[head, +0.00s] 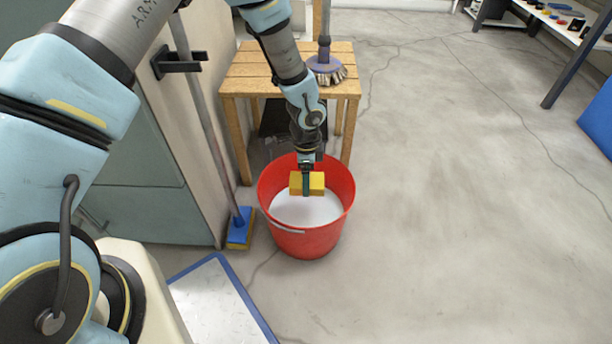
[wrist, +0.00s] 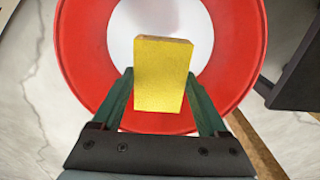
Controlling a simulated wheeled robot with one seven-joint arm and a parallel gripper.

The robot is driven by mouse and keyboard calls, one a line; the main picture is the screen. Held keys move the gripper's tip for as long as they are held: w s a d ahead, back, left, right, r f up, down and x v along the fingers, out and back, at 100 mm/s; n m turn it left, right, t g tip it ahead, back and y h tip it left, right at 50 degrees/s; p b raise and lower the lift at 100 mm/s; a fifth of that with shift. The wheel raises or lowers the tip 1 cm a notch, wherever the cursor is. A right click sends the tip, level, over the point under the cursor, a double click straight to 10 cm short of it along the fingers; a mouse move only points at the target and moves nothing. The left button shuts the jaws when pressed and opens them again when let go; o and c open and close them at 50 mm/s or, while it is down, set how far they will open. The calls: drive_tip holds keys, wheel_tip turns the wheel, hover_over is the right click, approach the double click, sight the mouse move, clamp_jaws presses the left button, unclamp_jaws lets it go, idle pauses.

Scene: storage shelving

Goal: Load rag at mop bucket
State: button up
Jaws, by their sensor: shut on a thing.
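A red bucket (head: 307,236) stands on the floor in the head view, with a white inside bottom or fill. My gripper (head: 306,182) points down over the bucket's opening. It is shut on a yellow sponge-like block (head: 316,186), which I take as the rag. In the wrist view the yellow block (wrist: 162,75) sits between the green fingers of my gripper (wrist: 160,100), with the red bucket (wrist: 85,50) around and behind it. The block appears inside the rim outline, above the white area; its exact height is unclear.
A wooden slatted table (head: 245,72) stands behind the bucket, with a round brush (head: 327,70) on it. A blue broom or mop head (head: 240,226) leans by the cabinet at left. A blue-edged panel (head: 222,300) lies front left. The floor (head: 460,200) at right is clear.

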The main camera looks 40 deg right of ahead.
drive_tip(key=b, duration=1.3)
approach(306, 223)
wheel_tip(306, 223, down, 5)
drive_tip(key=shift+f, duration=0.1)
drive_tip(key=shift+f, duration=0.5)
idle(1.8)
drive_tip(key=shift+r, duration=0.15)
wheel_tip(306, 223, up, 7)
drive_tip(key=p, duration=0.6)
idle(0.3)
